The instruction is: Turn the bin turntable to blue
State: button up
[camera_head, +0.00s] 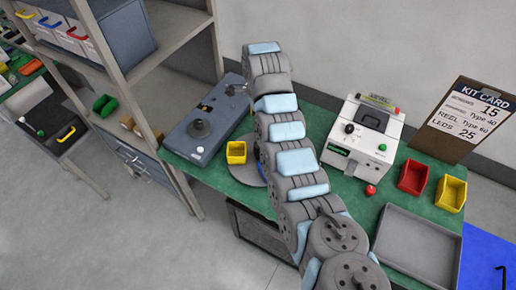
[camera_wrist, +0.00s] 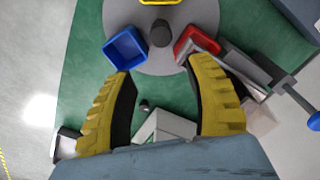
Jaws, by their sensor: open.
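The bin turntable is a grey disc (camera_wrist: 120,14) with a dark round hub (camera_wrist: 160,35) in the wrist view. A blue bin (camera_wrist: 126,48) sits on its left, a red bin (camera_wrist: 196,43) on its right, and a yellow bin (camera_wrist: 160,2) at the top edge. In the head view the yellow bin (camera_head: 236,153) shows on the disc (camera_head: 245,174), and my arm hides most of the rest. My gripper (camera_wrist: 160,70) is open and empty, its yellow fingers spread below the disc, near the blue and red bins. I cannot tell whether it touches anything.
A grey fixture box (camera_head: 205,125) stands left of the turntable on the green bench. A white tester (camera_head: 362,135), red bin (camera_head: 413,178), yellow bin (camera_head: 451,193) and grey tray (camera_head: 418,245) lie right of my arm. A shelf rack (camera_head: 135,80) stands left.

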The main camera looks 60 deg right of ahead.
aim_at(258, 148)
notch_tip(258, 148, down, 16)
jog(key=shift+f+b, duration=0.2)
jog(key=shift+b, duration=0.5)
dwell(0.4)
grip_shut()
